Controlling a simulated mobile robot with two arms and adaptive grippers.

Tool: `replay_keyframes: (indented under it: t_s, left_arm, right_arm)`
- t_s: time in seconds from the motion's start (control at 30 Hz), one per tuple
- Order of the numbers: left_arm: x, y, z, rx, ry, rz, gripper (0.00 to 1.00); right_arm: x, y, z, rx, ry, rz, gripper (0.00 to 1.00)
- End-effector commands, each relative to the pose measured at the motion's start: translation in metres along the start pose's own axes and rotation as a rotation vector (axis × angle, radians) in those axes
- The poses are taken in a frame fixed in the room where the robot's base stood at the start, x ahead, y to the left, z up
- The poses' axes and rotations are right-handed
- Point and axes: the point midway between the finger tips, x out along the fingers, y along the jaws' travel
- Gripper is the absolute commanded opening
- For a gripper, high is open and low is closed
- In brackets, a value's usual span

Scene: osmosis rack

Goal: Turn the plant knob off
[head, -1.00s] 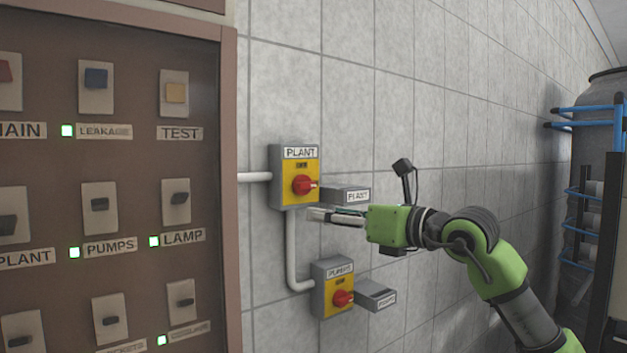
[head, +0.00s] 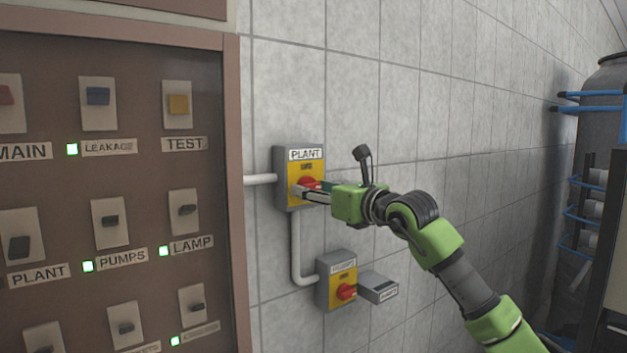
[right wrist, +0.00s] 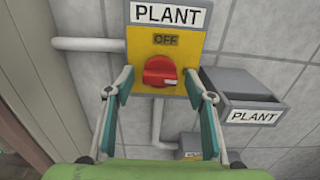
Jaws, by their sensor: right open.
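The plant knob (right wrist: 160,71) is red with a white mark pointing right, on a yellow plate (right wrist: 141,45) with an OFF label above it. In the head view the knob (head: 309,183) is partly hidden behind my right gripper (head: 308,190). My right gripper (right wrist: 160,85) is open, with one teal-padded finger on each side of the knob and visible gaps between. Nothing is held. My left gripper is not in view.
A grey open cover labelled PLANT (right wrist: 244,95) juts out right of the knob. The pumps switch box (head: 336,281) and its cover (head: 378,287) are below. The brown control panel (head: 150,240) stands at left. A conduit (head: 296,245) runs along the wall.

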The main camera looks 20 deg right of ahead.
Motion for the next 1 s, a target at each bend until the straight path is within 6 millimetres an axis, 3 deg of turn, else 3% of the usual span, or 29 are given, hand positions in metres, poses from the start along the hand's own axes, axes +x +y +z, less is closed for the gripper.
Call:
replay_keyframes:
  t_s: [0.37, 0.53, 1.0]
  left_arm:
    - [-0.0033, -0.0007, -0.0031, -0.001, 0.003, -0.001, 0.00]
    - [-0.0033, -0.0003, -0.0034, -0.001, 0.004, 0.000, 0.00]
    - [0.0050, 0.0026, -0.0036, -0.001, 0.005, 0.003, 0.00]
  right_arm:
    - [0.0074, -0.0001, -0.0007, 0.000, 0.000, 0.000, 0.50]
    - [0.0072, -0.0002, -0.0007, 0.000, 0.000, 0.000, 0.11]
    - [0.0071, -0.0007, -0.0028, -0.073, 0.001, -0.001, 0.12]
